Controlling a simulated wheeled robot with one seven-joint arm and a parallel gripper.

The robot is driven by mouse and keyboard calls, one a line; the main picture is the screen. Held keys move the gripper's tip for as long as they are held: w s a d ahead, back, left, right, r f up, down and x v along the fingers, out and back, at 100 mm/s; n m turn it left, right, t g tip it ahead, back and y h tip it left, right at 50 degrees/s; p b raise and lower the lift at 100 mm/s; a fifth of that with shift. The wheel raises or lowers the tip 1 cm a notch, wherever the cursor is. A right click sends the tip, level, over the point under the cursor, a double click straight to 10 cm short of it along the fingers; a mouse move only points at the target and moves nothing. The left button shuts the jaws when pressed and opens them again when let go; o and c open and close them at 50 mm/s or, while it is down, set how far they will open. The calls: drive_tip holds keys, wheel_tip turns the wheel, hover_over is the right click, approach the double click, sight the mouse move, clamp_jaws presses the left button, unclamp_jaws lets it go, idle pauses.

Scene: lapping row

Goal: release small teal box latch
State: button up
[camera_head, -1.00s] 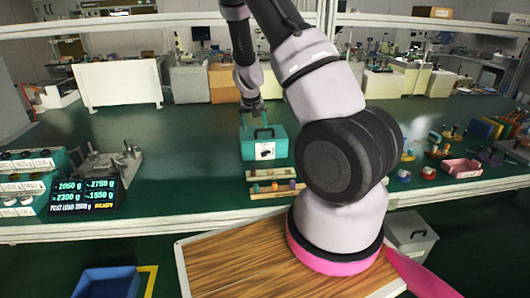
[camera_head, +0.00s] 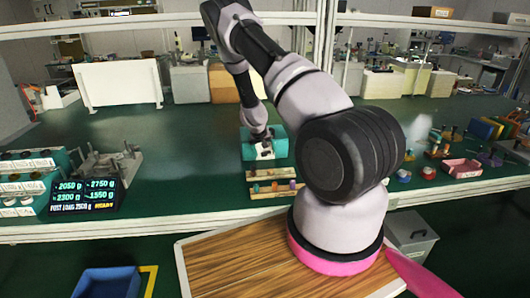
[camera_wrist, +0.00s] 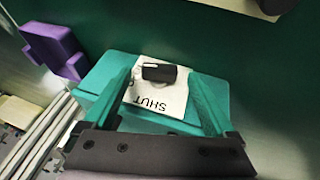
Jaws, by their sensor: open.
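The small teal box (camera_head: 281,153) stands on the green bench, left of my arm's base in the head view. In the wrist view its teal face (camera_wrist: 102,75) carries a white label (camera_wrist: 172,98) reading SHUT and a small black latch (camera_wrist: 160,72). My gripper (camera_wrist: 163,77) is open, with one finger to each side of the latch in this picture. Whether the fingers touch the box or latch cannot be told. In the head view my gripper (camera_head: 263,143) is at the front of the box and hides part of it.
A wooden rack (camera_head: 272,192) with several coloured pieces stands in front of the box. A purple piece (camera_wrist: 52,48) shows beside the box in the wrist view. A weight display (camera_head: 85,196) stands left. A pink tray (camera_head: 461,168) lies right. The bench left of the box is clear.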

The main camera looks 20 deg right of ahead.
drive_tip(key=shift+w+d+f, duration=0.1)
drive_tip(key=shift+d+f, duration=0.1)
drive_tip(key=shift+f, duration=0.15)
drive_tip(key=c, duration=1.4)
drive_tip(key=shift+s+d+f+y, duration=0.15)
drive_tip(key=shift+s+d+y, duration=0.1)
drive_tip(key=shift+y, duration=0.25)
drive_tip(key=shift+s+f+m+t+y, duration=0.1)
drive_tip(key=shift+m+t+y, duration=0.2)
drive_tip(key=shift+y, duration=0.7)
